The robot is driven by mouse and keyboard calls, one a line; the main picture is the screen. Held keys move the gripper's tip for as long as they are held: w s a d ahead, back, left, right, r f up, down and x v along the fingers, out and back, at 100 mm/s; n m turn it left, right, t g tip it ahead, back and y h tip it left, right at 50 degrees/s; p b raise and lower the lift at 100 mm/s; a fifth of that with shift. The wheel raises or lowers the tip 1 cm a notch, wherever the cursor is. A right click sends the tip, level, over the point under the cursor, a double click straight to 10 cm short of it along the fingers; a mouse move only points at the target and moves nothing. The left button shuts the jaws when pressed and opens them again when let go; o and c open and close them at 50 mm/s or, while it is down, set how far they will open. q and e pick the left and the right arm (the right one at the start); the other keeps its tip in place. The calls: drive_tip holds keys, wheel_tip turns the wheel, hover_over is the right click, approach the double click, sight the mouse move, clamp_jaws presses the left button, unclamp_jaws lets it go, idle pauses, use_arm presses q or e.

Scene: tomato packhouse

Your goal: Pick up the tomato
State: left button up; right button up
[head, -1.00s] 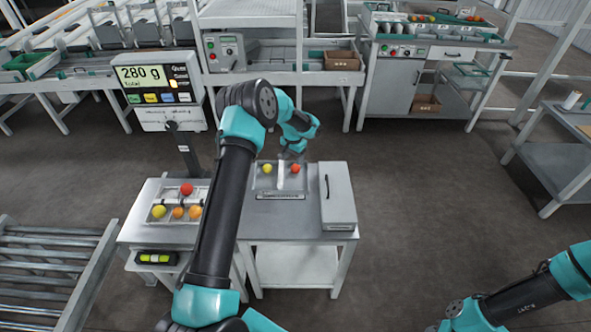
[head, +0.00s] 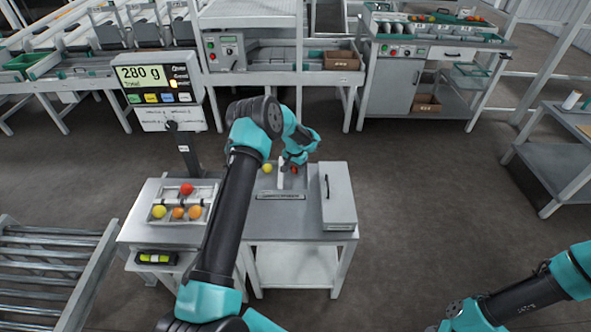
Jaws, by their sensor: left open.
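A red tomato (head: 294,169) sits in the right part of a small divided tray (head: 259,185) on the table. My left gripper (head: 293,168) is open and low over that part, right at the red tomato and partly hiding it. I cannot tell whether the fingers touch it. A yellow tomato (head: 267,168) lies in the left part of the same tray. In the tray on the scale, at the left, are a red tomato (head: 187,189), a yellow tomato (head: 159,212) and orange tomatoes (head: 195,212). My right gripper is out of view.
The scale display (head: 157,77) reads 280 g and stands behind the scale tray (head: 208,190). A grey box with a handle (head: 338,195) stands to the right of the divided tray. A roller conveyor (head: 45,265) is at the lower left. The floor to the right is clear.

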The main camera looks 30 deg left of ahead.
use_arm(q)
drive_tip(key=shift+f, duration=0.1)
idle(0.4)
drive_tip(key=c, duration=0.5)
drive_tip(key=shift+o, duration=0.2)
drive_tip(key=shift+r, duration=0.35)
wheel_tip(320, 180, up, 3)
drive_tip(key=shift+r, duration=0.1)
drive_tip(key=s+d, duration=0.2)
drive_tip(key=s, duration=0.2)
drive_tip(key=s+d, duration=0.3)
drive_tip(key=s, duration=0.2)
drive_tip(key=s+d+r, duration=0.1)
drive_tip(key=s+d, duration=0.2)
drive_tip(key=s, duration=0.1)
drive_tip(key=shift+s+d, duration=0.2)
drive_tip(key=shift+s, duration=0.1)
drive_tip(key=shift+a, duration=0.1)
